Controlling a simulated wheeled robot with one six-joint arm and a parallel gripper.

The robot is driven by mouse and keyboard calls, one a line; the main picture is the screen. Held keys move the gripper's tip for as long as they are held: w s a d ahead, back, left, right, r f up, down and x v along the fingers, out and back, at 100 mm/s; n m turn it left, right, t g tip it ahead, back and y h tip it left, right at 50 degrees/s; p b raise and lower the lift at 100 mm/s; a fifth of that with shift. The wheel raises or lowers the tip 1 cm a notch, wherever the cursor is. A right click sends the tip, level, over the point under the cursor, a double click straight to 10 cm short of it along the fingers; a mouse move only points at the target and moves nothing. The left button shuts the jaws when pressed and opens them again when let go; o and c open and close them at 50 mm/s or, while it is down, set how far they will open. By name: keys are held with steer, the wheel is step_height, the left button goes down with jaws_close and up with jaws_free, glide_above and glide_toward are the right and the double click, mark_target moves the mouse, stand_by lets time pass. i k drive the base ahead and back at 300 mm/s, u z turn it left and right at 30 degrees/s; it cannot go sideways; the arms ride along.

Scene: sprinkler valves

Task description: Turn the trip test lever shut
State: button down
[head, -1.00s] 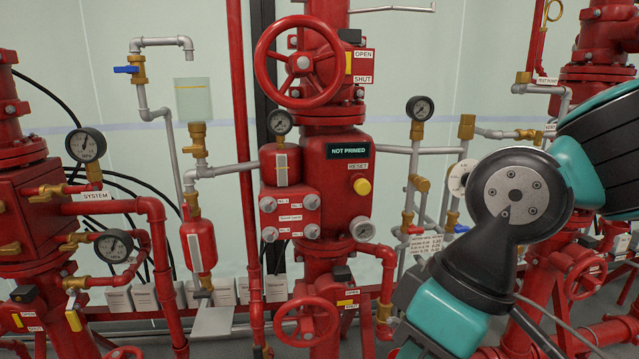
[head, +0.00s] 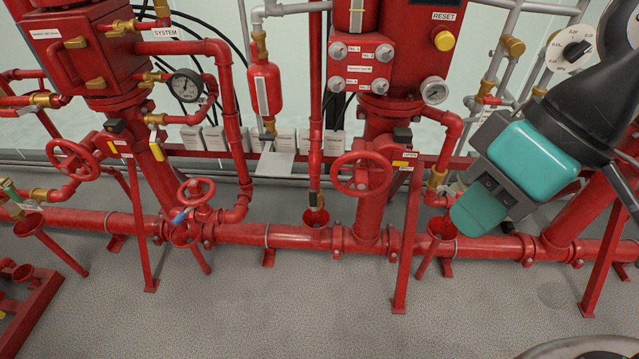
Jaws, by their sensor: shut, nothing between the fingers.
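I cannot tell for certain which handle is the trip test lever; no label with that name is readable. A small red lever (head: 491,100) sits on a brass valve on the grey pipework at right, just above my arm. A blue lever (head: 180,216) sits low at left, by a red funnel. My arm comes in from the right edge, and its teal and black links cover part of the right-hand pipework. My gripper's fingers do not show in the head view.
A red handwheel (head: 361,175) is at centre, above the horizontal red main pipe (head: 280,236). Another red handwheel (head: 73,160) is at left. The red box with the yellow RESET button (head: 444,40) is above. The grey floor (head: 250,300) in front is clear.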

mark_target(313, 193)
steer(key=u, duration=0.4)
steer(key=k, duration=0.45)
steer(key=u, duration=0.9)
steer(key=k, duration=0.85)
steer(key=u, duration=0.9)
steer(key=i, duration=1.35)
steer(key=z, duration=1.25)
steer(key=i, duration=0.5)
steer(key=z, duration=0.6)
